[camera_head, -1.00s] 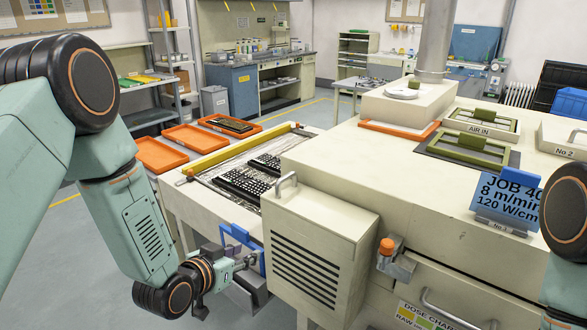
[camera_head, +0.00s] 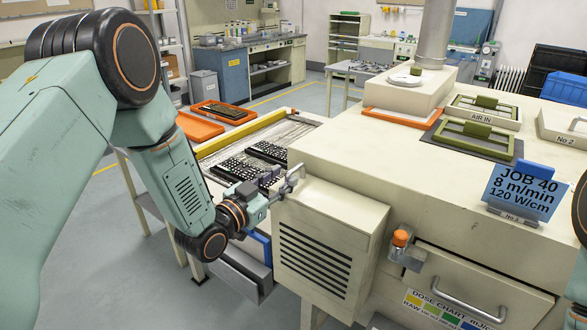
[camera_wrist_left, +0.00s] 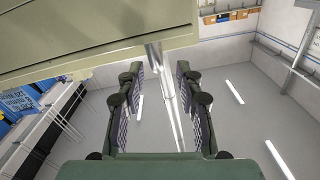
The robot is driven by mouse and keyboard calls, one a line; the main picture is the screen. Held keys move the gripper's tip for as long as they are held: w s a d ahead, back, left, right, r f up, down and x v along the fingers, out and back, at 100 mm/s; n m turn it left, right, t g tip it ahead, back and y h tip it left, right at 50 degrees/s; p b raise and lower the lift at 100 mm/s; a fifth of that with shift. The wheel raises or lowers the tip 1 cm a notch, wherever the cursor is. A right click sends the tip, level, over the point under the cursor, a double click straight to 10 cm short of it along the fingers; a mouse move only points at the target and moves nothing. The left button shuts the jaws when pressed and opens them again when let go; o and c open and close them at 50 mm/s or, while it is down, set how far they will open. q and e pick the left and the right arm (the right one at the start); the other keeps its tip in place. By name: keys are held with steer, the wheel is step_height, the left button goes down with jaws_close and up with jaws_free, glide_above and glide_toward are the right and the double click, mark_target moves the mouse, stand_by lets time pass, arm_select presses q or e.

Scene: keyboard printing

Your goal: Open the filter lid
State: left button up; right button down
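The filter lid (camera_head: 318,255) is a cream louvred box cover on the near side of the machine, and it looks closed. Its grey handle (camera_head: 297,178) stands at the top left edge. My left gripper (camera_head: 284,187) is at this handle, reaching in from the left. In the left wrist view my left gripper (camera_wrist_left: 157,75) has its two dark padded fingers spread apart. The cream-olive surface (camera_wrist_left: 90,45) fills the top of that view. My right gripper is out of view.
An orange-capped fitting (camera_head: 400,238) and a drawer handle (camera_head: 455,297) are right of the lid. A blue job sign (camera_head: 522,190) stands on the machine top. Dark keyboard parts (camera_head: 240,167) lie on the conveyor behind my left gripper. Floor is free at lower left.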

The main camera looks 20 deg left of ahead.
mark_target(294, 168)
arm_select(q)
steer(key=x, duration=0.4)
steer(key=shift+w+d, duration=0.3)
steer(key=shift+d, duration=0.1)
steer(key=shift+w+p, duration=0.15)
steer(key=shift+p, duration=0.15)
steer(key=shift+w+a, duration=0.1)
steer(key=shift+w, duration=0.1)
steer(key=c, duration=0.3)
jaws_close()
